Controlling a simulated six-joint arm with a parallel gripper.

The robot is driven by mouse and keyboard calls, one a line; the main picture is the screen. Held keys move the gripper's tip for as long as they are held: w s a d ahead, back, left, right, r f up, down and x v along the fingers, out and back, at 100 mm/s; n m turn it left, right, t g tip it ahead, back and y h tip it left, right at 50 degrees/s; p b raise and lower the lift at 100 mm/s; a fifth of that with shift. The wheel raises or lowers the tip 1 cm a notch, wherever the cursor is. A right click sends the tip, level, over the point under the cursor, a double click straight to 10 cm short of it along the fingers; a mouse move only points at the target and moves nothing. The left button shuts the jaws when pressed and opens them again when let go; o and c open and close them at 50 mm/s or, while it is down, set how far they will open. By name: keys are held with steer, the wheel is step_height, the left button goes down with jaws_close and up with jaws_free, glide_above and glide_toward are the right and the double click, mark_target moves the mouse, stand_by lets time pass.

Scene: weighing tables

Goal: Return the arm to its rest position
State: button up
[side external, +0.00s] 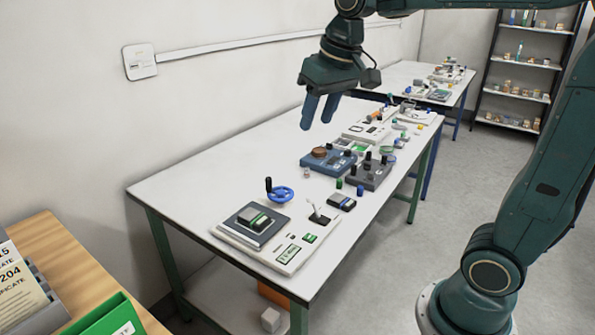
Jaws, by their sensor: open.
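My gripper (319,110) hangs in the air over the far-left part of the near white table (215,185), pointing down. Its two blue fingers are apart and nothing is between them. My arm comes in from the right and passes out of view at the top edge. The gripper is clear of the table and of everything on it.
A weighing scale (285,252) with a block stands at the table's near end. A blue hand wheel (281,194), a blue device (328,162) and a dark device (370,172) stand behind it. A wooden desk (45,240) with a green tray (105,315) is at lower left.

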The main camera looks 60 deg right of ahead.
steer(key=s+a+f+n+t, duration=0.1)
steer(key=s+f, duration=0.2)
steer(key=s, duration=0.5)
steer(key=s+a+f+n+t, duration=0.1)
steer(key=s+a+f, duration=0.1)
steer(key=s, duration=0.6)
steer(key=shift+s+a+f, duration=0.2)
steer(key=shift+f, duration=0.5)
steer(key=w+d+r+g, duration=0.1)
steer(key=w+d+r, duration=0.1)
steer(key=w, duration=0.6)
steer(key=w+d+r+g, duration=0.1)
steer(key=w+d+r, duration=0.1)
steer(key=w, duration=0.6)
steer(key=w+d+r+g, duration=0.1)
steer(key=w+d+r, duration=0.1)
steer(key=w, duration=0.7)
steer(key=w+d+f+g, duration=0.1)
steer(key=w+d+f, duration=0.5)
steer(key=w+f, duration=0.2)
steer(key=w+d+f+n+g, duration=0.1)
steer(key=w+d+f, duration=0.4)
steer(key=w+f, duration=0.3)
steer(key=shift+w+d+f+g, duration=0.3)
steer(key=shift+w+d+f, duration=0.05)
steer(key=shift+f, duration=0.1)
